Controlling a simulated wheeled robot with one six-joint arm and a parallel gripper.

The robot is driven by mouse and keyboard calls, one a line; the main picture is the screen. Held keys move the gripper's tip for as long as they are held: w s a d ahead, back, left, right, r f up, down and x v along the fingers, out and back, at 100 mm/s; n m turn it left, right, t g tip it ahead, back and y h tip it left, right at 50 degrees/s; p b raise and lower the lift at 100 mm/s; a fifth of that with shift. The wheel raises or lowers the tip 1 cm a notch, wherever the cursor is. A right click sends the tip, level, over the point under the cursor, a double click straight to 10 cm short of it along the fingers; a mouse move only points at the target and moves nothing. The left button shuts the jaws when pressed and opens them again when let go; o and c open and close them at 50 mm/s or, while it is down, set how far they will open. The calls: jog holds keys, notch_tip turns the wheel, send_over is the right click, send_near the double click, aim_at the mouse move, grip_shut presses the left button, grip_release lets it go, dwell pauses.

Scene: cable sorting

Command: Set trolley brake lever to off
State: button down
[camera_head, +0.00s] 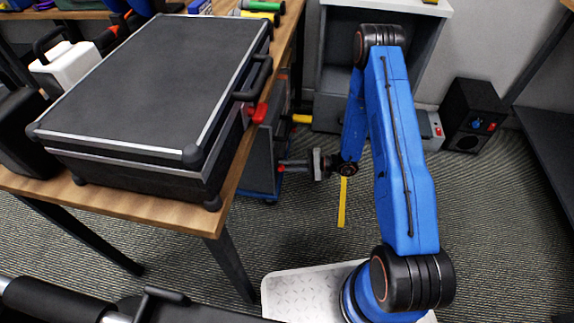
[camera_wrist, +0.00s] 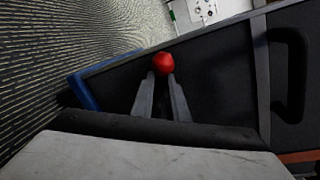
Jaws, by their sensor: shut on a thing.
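The trolley (camera_head: 262,158) is a dark cabinet with blue edges, partly hidden behind the table. In the wrist view its dark panel (camera_wrist: 220,75) fills the middle. The brake lever's red ball knob (camera_wrist: 163,62) sits between the tips of my gripper (camera_wrist: 163,78). In the head view my gripper (camera_head: 285,166) reaches left to the trolley's side, with a bit of red at its tips. My gripper is shut on the knob. The lever's shaft and any on or off marking are hidden.
A large black case (camera_head: 150,80) rests on the wooden table (camera_head: 120,205) left of my arm. A yellow handle (camera_head: 301,118) sticks out behind my gripper. A black box (camera_head: 473,115) stands by the wall. The carpet at right is clear.

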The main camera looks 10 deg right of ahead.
jog(key=shift+s+a, duration=0.1)
jog(key=shift+s, duration=0.1)
jog(key=c, duration=1.7)
grip_release()
jog(key=v, duration=1.7)
jog(key=shift+d, duration=0.25)
